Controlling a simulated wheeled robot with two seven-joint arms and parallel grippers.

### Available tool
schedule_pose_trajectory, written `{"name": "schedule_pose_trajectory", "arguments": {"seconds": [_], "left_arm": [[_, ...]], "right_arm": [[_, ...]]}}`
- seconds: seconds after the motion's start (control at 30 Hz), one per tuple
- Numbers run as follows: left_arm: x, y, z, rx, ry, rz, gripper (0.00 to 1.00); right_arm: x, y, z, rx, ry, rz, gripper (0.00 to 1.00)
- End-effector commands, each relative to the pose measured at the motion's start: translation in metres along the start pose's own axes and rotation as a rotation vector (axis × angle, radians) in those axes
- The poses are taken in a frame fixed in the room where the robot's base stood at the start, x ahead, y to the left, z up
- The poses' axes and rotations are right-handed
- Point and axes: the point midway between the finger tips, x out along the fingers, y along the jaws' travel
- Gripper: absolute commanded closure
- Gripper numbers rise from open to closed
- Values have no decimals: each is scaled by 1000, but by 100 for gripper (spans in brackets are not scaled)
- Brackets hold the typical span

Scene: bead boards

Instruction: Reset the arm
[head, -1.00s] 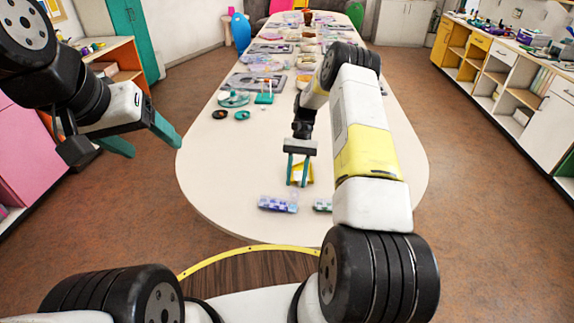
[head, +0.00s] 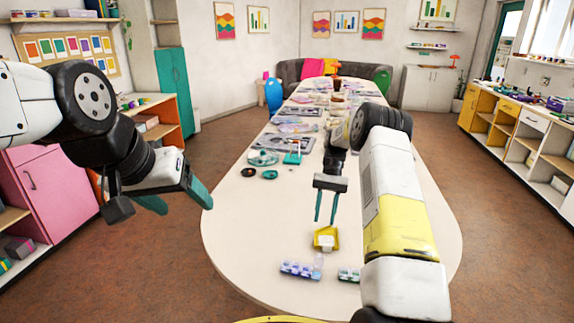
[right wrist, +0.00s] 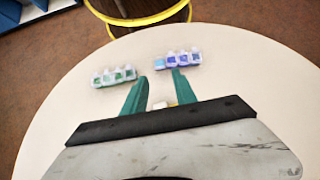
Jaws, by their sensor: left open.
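My left gripper (head: 180,205) hangs open and empty to the left of the table, over the floor. My right gripper (head: 326,222) is above the near part of the table, its two teal fingers apart and pointing down. A small yellow tray (head: 317,243) with a white piece lies on the table below and just in front of these fingertips. In the right wrist view the fingers of the right gripper (right wrist: 158,85) are also apart, with nothing seen clamped between them. The tray is mostly hidden there behind the gripper.
A purple-blue bottle row (head: 300,270) and a green bottle row (head: 349,275) stand near the front edge of the long cream table (head: 240,225). Dark and teal dishes (head: 270,174) and a teal stand (head: 292,157) are farther left. Cabinets line both walls.

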Motion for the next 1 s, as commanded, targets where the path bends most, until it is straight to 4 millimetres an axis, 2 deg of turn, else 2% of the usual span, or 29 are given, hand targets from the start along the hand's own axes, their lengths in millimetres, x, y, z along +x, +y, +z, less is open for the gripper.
{"name": "schedule_pose_trajectory", "arguments": {"seconds": [0.03,0.2,0.33,0.5,0.63,0.77,1.0], "left_arm": [[0,0,0,0,0,0,31],[0,0,0,0,0,0,31],[0,0,0,0,0,0,31],[0,0,0,0,0,0,31],[0,0,0,0,0,0,31],[0,0,0,0,0,0,31],[0,0,0,0,0,0,31]], "right_arm": [[-18,-3,16,-16,47,1,66],[-63,-8,74,-77,212,2,66],[-87,-10,121,-125,338,1,66],[-104,-8,184,-188,502,-4,66],[-106,-4,231,-236,628,-11,66],[-100,2,274,-284,753,-19,66],[-69,17,340,-375,981,-42,66]]}}
